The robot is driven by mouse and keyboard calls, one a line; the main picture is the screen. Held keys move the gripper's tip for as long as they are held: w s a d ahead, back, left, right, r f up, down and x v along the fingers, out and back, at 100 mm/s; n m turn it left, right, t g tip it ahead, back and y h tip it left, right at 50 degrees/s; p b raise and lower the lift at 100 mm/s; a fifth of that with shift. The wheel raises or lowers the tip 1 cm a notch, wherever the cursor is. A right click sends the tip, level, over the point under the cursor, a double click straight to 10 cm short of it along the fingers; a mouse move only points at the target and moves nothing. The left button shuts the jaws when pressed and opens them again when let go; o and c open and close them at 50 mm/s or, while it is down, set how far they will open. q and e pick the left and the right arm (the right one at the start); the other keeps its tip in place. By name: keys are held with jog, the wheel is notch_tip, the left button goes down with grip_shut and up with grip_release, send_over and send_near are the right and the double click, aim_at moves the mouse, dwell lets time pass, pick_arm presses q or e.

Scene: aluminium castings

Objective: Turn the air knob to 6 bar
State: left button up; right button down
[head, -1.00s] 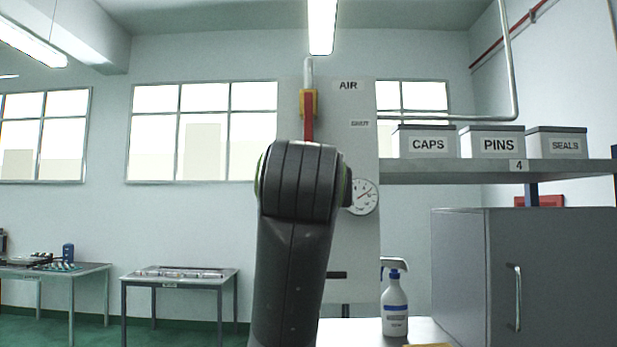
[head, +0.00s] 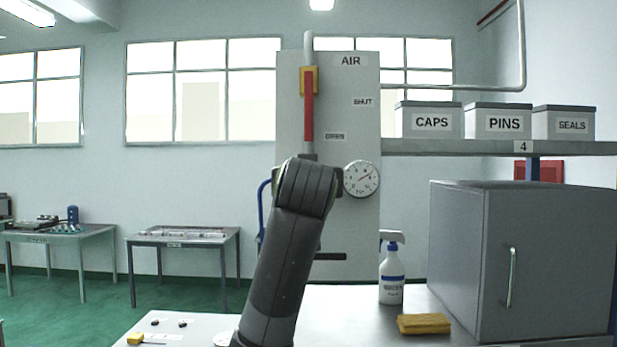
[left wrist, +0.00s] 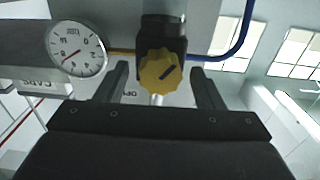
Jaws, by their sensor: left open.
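The yellow air knob (left wrist: 160,72) is in the left wrist view, on a dark regulator body, with a dark slanted mark on its face. My left gripper (left wrist: 159,69) is open, one finger on either side of the knob with gaps; whether they reach its depth is unclear. The round white gauge (left wrist: 76,48) is beside it, looking upside down. In the head view the gauge (head: 361,179) is on the grey AIR panel (head: 350,235), its needle pointing up and right; the digits are too small to read surely. My left arm hides the knob and gripper there. My right gripper is not in view.
A red lever (head: 308,105) stands upright on the panel above my arm. A blue hose (left wrist: 240,35) runs beside the knob. A spray bottle (head: 391,275), a yellow sponge (head: 424,324) and a grey cabinet (head: 465,255) stand on the bench to the right.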

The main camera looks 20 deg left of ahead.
pick_arm(q)
jog(key=shift+c, duration=0.4)
jog(key=c, duration=0.9)
jog(key=shift+s+a+n+b, duration=0.1)
jog(key=shift+n+b, duration=0.7)
jog(key=shift+n, duration=0.9)
jog(key=shift+a+n+b, duration=0.1)
jog(key=shift+n+b, duration=0.7)
jog(key=shift+n, duration=0.9)
jog(key=o, duration=1)
jog(key=shift+d, duration=0.1)
